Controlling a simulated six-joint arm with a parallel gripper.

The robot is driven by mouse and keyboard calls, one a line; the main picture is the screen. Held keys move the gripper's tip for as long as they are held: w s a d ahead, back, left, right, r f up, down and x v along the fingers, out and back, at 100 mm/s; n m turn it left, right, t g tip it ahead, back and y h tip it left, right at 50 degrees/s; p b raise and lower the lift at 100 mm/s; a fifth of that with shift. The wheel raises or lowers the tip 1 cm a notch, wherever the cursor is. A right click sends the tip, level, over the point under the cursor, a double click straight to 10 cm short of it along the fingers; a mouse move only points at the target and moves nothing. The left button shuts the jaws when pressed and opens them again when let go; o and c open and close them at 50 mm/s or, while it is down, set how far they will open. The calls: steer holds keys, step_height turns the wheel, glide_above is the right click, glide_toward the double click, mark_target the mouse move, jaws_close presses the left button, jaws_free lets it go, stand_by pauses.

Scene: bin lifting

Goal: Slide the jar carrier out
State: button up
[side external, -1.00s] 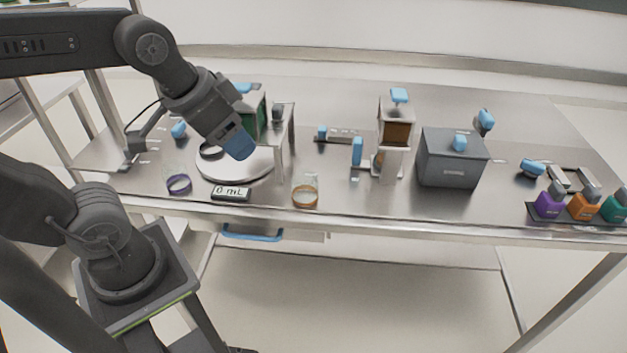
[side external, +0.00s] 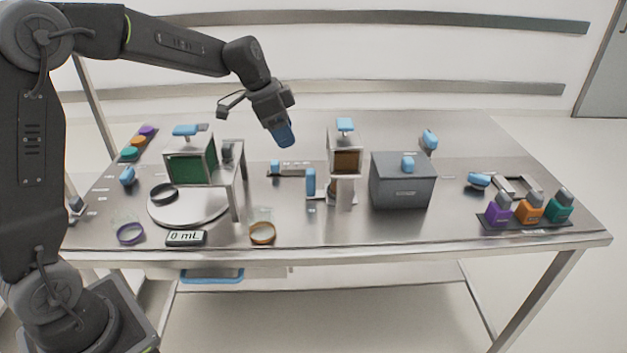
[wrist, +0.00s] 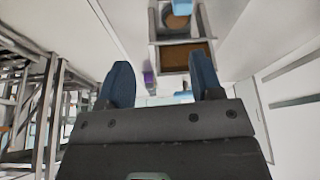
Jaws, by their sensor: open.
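A dark tray (side external: 545,227) with a purple jar (side external: 497,213), an orange jar (side external: 530,209) and a teal jar (side external: 560,207) is at the front right of the table; it looks like the jar carrier. The jars have grey tops and stand upright in a row. A metal frame (side external: 518,186) lies just behind them, with a blue handle (side external: 480,179) to its left. My gripper (side external: 286,140) is in the air over the middle of the table, well left of the tray. In the wrist view its blue fingers (wrist: 161,82) are apart with nothing held between them.
A green-fronted box (side external: 190,168) on a stand is left of my gripper. A brown-filled dispenser (side external: 346,162) and a grey box (side external: 402,185) stand between my gripper and the tray.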

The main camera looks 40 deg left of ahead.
mark_target(313, 179)
steer(key=shift+m+h, duration=0.3)
steer(key=shift+m, duration=0.3)
steer(key=w+a+x, duration=0.1)
steer(key=x, duration=0.5)
steer(key=a+x, duration=0.1)
steer(key=x, duration=0.5)
steer(key=w+a+x, duration=0.1)
steer(key=x, duration=0.5)
steer(key=shift+w+a+f, duration=0.1)
steer(key=shift+w+a, duration=0.1)
steer(key=shift+w, duration=0.1)
steer(key=shift+c, duration=0.4)
jaws_close()
steer(key=shift+a, duration=0.1)
